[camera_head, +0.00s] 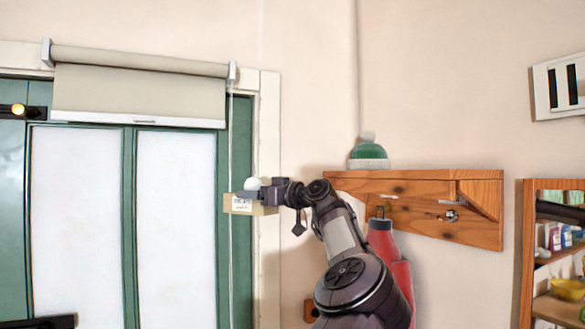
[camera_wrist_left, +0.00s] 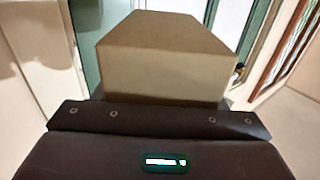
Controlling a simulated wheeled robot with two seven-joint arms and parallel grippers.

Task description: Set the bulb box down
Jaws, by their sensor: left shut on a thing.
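The bulb box (camera_head: 241,206) is a small tan carton with a printed white label, held up in front of the green door's right side in the head view. My left gripper (camera_head: 264,192) is shut on it from the right. A white rounded thing (camera_head: 253,184) shows at the box's top; I cannot tell whether it is a bulb. In the left wrist view the plain cardboard box (camera_wrist_left: 165,70) sticks out beyond the dark gripper body (camera_wrist_left: 160,118), and the fingertips are hidden. My right gripper is not in view.
A wooden wall shelf (camera_head: 420,190) with hooks carries a green-and-white knit hat (camera_head: 369,153); a red thing (camera_head: 383,240) hangs below. A wooden cabinet (camera_head: 527,250) stands at the right. A roller blind (camera_head: 140,90) and its cord hang over the green door (camera_head: 127,220).

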